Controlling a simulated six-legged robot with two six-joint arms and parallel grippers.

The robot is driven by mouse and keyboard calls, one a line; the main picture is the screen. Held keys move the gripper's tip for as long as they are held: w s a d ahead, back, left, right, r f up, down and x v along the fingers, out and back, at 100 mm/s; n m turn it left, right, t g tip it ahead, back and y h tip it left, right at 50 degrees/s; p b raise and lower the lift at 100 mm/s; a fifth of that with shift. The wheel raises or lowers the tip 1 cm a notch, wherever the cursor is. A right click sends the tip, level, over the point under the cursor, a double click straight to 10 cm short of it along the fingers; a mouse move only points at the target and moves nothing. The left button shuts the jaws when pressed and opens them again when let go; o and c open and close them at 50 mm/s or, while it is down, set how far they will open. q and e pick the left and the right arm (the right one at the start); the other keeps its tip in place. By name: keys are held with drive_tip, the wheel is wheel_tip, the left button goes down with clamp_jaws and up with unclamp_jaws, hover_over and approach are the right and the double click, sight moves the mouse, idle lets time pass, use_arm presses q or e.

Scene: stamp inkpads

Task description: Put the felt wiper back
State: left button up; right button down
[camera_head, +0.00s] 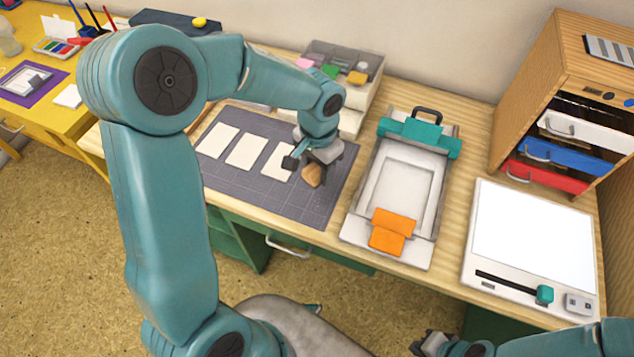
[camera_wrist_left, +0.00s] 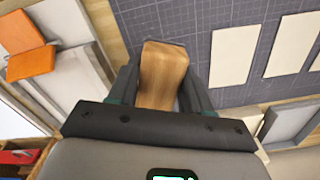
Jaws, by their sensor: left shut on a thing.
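The felt wiper appears to be the wooden block (camera_wrist_left: 162,75) between my left fingers in the left wrist view; no felt face shows. My left gripper (camera_wrist_left: 160,88) is shut on it. In the head view my left gripper (camera_head: 308,163) is over the right part of the grey gridded mat (camera_head: 322,200), and the wooden block (camera_head: 312,175) shows below it, partly hidden. I cannot tell whether the block touches the mat. My right gripper (camera_head: 430,343) is at the bottom edge of the head view, away from the table, and its opening is unclear.
Three cream cards (camera_head: 245,151) lie on the mat. A press frame with teal and orange parts (camera_head: 392,190) stands right of it. Further right are a white-topped device (camera_head: 535,240) and a wooden drawer cabinet (camera_head: 560,80). A grey organiser (camera_head: 335,70) stands behind the mat.

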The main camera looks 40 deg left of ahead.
sight(318, 190)
use_arm(q)
wheel_tip(318, 190, down, 6)
idle(0.4)
drive_tip(key=shift+b, duration=0.3)
drive_tip(key=shift+f, duration=0.15)
drive_tip(key=o, duration=0.9)
drive_tip(key=shift+o, duration=0.2)
drive_tip(key=shift+r, duration=0.2)
